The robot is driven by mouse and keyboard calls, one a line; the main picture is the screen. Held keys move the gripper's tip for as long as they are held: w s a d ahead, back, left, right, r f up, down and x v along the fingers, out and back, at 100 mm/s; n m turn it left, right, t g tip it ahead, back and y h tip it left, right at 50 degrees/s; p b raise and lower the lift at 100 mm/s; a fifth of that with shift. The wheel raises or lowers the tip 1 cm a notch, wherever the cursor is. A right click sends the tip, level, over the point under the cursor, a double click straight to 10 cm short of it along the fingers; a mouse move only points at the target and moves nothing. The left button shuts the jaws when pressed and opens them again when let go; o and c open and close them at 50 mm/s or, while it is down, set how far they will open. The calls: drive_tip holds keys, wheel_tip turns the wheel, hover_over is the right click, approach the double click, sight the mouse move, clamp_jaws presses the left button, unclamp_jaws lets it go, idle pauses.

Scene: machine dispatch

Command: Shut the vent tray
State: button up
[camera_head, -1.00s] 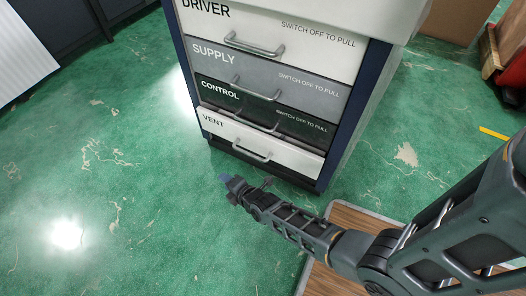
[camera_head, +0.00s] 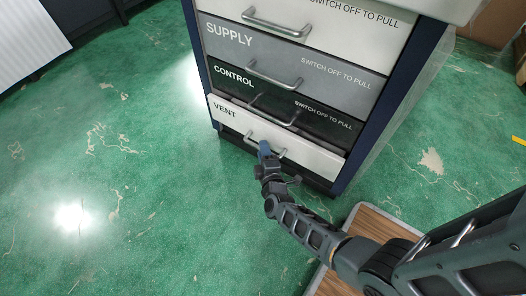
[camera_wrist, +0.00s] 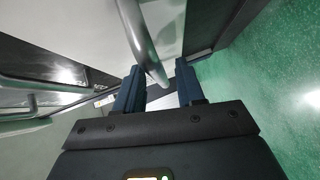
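The vent tray (camera_head: 312,156) is the white lowest drawer of the cabinet. Its front stands out a little from the drawers above, with a dark gap over its top edge. Its metal handle (camera_head: 251,139) is partly hidden behind my gripper (camera_head: 264,148). My gripper is at the tray front, by the handle. In the wrist view, my gripper (camera_wrist: 160,82) has its two blue fingers apart. A handle bar (camera_wrist: 141,38) reaches down into the space between their tips, nearer the left finger. I cannot tell whether they touch.
Above the vent tray are the dark control drawer (camera_head: 318,124) and the grey supply drawer (camera_head: 340,85), each with a handle. A wooden board (camera_head: 375,224) with a pale rim lies at the lower right. The green floor (camera_head: 130,190) to the left is clear.

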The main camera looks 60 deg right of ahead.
drive_tip(key=shift+w+d+f, duration=0.1)
drive_tip(key=shift+w+d, duration=0.35)
drive_tip(key=shift+w, duration=0.05)
clamp_jaws()
idle(0.4)
